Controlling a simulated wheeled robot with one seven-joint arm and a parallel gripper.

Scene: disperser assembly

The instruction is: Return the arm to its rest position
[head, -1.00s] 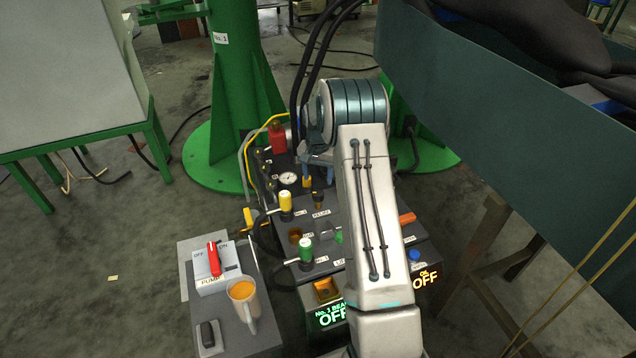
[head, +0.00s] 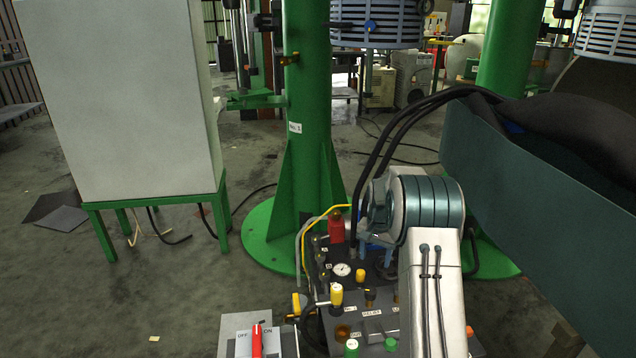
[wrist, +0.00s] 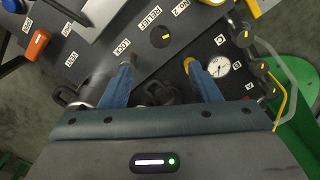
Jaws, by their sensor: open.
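My arm reaches over the dark control panel (head: 355,328). In the head view my gripper shows only as a bit of blue beyond the arm's rounded joint; the joint hides most of it. In the wrist view my gripper (wrist: 159,64) is open, its two blue fingers spread apart with dark panel surface between them. It holds nothing. A small yellow knob (wrist: 188,63) shows at the right fingertip; I cannot tell if they touch. A white gauge (wrist: 217,67) lies just right of that finger.
Green columns (head: 308,110) stand behind. A large teal vessel (head: 540,190) is close on the right.

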